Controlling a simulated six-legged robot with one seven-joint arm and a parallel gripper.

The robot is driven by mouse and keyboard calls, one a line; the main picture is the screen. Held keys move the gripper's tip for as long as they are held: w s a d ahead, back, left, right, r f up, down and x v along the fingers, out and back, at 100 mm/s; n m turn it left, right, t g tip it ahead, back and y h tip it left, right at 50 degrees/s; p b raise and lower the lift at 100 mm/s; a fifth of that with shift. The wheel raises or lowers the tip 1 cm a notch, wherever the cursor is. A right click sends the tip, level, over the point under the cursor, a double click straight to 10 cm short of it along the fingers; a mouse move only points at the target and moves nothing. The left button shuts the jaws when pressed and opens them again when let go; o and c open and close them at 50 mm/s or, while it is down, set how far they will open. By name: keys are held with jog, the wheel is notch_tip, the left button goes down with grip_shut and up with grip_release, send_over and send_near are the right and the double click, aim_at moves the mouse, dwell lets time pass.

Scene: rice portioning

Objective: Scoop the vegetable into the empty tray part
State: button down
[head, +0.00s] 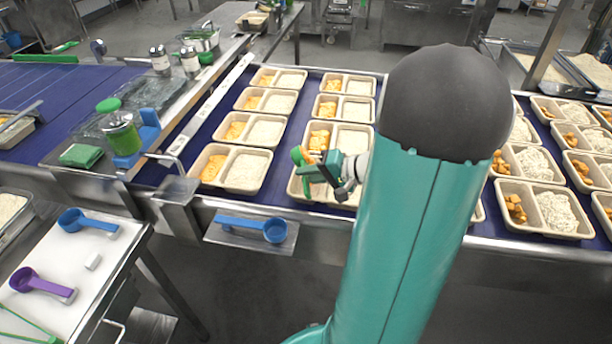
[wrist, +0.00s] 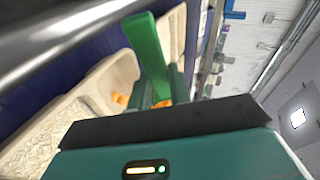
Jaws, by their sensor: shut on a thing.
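My gripper (head: 335,170) is shut on a green utensil (head: 298,156), whose green handle (wrist: 148,58) also shows in the wrist view. The gripper is over the nearest tray (head: 298,193) of the second column on the belt. Some orange vegetable (head: 308,155) shows beside the green utensil; I cannot tell whether it is on the utensil or in the tray. Orange bits (wrist: 119,99) show beside the gripper in the wrist view. My gripper and arm hide much of this tray's inside, so I cannot tell what its left part holds.
Two-part trays with orange vegetable and white rice stand around, such as one to the left (head: 232,185). Trays at right (head: 545,232) hold brown-orange chunks and rice. A blue scoop (head: 272,230) lies on the belt's front ledge. A side table (head: 88,265) holds blue and purple scoops.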

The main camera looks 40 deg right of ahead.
jog(key=t+y, duration=0.1)
jog(key=m+t+y, duration=0.1)
jog(key=shift+s+d+t, duration=0.2)
jog(key=shift+d+t, duration=0.1)
jog(key=shift+d, duration=0.05)
jog(key=shift+s+d+m+t+y, duration=0.15)
jog(key=shift+m+t+y, duration=0.25)
jog(key=shift+t, duration=0.3)
jog(key=shift+s+d+m+t+y, duration=0.15)
jog(key=shift+m+t+y, duration=0.15)
jog(key=shift+t+y, duration=0.3)
jog(key=shift+w+r, duration=0.1)
notch_tip(320, 180, up, 8)
jog(key=n+g+h, duration=0.4)
jog(key=g+h, duration=0.6)
jog(key=g, duration=0.1)
jog(key=shift+n, duration=0.3)
